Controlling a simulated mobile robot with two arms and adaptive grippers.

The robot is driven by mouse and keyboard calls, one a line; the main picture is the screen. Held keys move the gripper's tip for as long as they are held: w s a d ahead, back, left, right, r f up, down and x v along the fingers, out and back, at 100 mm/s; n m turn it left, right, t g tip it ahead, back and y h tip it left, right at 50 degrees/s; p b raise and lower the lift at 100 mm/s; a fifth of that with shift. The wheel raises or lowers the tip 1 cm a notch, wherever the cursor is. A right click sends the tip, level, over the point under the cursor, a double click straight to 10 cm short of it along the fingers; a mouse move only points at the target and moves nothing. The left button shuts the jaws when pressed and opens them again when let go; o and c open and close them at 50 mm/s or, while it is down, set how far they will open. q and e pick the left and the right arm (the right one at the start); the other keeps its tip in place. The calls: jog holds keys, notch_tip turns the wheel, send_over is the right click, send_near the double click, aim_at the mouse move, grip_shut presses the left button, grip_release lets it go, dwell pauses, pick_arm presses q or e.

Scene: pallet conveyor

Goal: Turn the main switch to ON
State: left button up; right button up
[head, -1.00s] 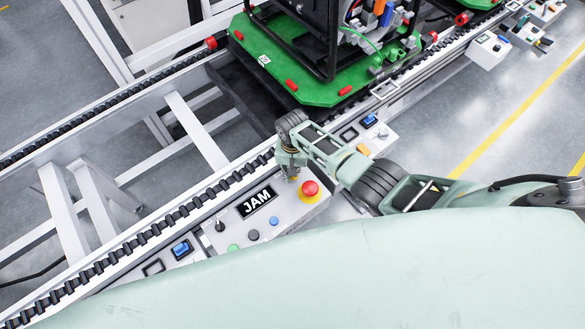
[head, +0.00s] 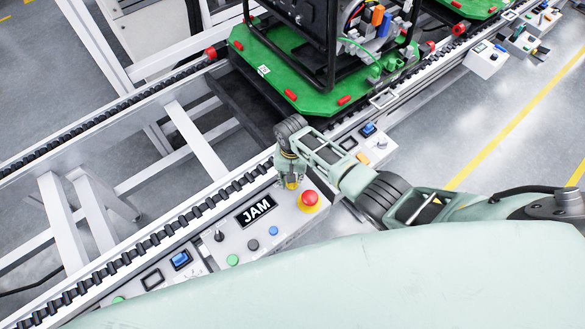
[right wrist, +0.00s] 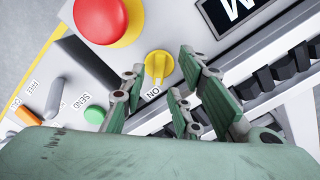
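The main switch is a yellow rotary knob (right wrist: 158,68) on the grey control panel (head: 284,221). An ON label (right wrist: 152,93) is printed beside it, nearer to me in the right wrist view. My right gripper (right wrist: 160,78) is open, its fingers pointing at the knob with fingertips on either side. I cannot tell whether they touch it. In the head view the right gripper (head: 291,176) points down at the panel, and only a bit of yellow shows below it. My left gripper is not in view.
A red emergency button (head: 309,198) on a yellow base is close to the right gripper. A JAM display (head: 256,210), green button (head: 232,260) and black selector (head: 219,236) share the panel. The roller conveyor (head: 150,228) runs behind, with a green pallet (head: 314,99) on it.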

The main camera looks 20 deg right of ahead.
jog(key=shift+d+r, duration=0.15)
jog(key=shift+r, duration=2.9)
